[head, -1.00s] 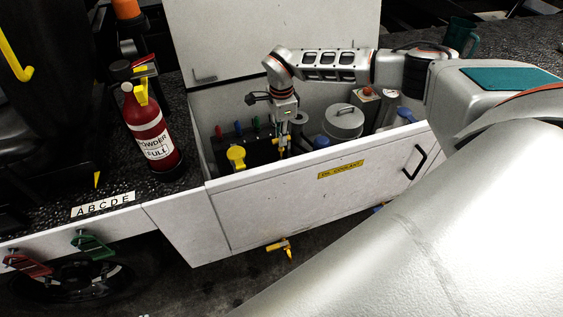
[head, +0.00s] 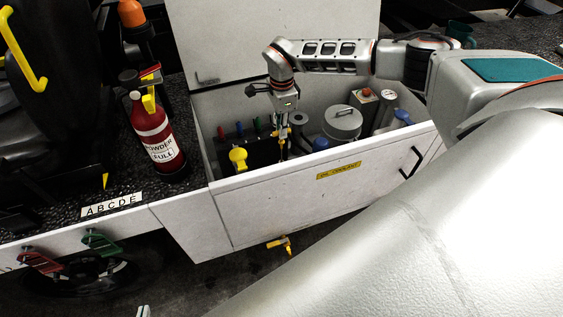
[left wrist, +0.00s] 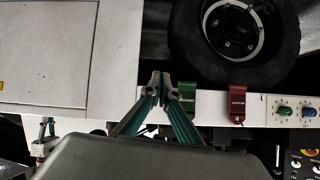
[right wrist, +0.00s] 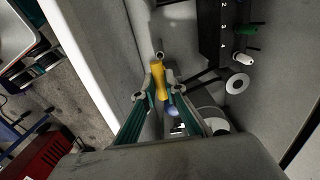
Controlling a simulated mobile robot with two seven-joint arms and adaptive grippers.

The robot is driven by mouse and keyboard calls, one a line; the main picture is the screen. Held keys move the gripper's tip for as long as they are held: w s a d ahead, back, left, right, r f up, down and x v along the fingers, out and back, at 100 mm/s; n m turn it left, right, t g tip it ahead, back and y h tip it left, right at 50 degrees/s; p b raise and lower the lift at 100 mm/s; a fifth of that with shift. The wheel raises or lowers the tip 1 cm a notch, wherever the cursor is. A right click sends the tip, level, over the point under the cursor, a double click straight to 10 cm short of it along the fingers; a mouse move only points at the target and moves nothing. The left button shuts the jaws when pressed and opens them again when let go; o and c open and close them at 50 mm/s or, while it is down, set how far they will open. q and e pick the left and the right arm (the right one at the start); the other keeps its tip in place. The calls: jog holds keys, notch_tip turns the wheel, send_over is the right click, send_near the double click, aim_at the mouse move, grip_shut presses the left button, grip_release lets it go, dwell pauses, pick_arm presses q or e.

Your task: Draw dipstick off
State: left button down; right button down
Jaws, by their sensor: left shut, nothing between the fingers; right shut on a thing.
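The dipstick's yellow handle (right wrist: 161,92) is between the closed fingers of my right gripper (right wrist: 157,78) in the right wrist view. In the head view my right gripper (head: 281,122) hangs over the open white compartment, with yellow at its fingertips. A thin upright rod (head: 284,150) shows below them; its lower end is hidden in the compartment, so I cannot tell how far it is out. My left gripper (left wrist: 160,80) is shut and empty, in front of the loader's side near the wheel; only its tip shows at the bottom of the head view (head: 143,311).
The compartment's front wall (head: 290,195) stands close to my right gripper. Inside are a yellow cap (head: 238,158), coloured levers (head: 239,130) and a grey lidded can (head: 342,123). A red extinguisher (head: 157,140) stands left. Green (head: 101,241) and red (head: 40,261) handles hang below.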

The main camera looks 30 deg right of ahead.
jog(key=shift+r+p, duration=0.45)
jog(key=shift+r, duration=0.45)
jog(key=shift+r+p, duration=0.4)
jog(key=shift+p, duration=0.05)
jog(key=shift+r+p, duration=0.4)
jog(key=shift+r, duration=2.6)
pick_arm(q)
jog(key=shift+s+a+r+y, duration=0.1)
jog(key=shift+s+a+y, duration=0.15)
jog(key=shift+a, duration=0.25)
jog(key=shift+s+a+r+y, duration=0.1)
jog(key=shift+s+a+y, duration=0.1)
jog(key=shift+a, duration=0.3)
jog(key=shift+d, duration=0.15)
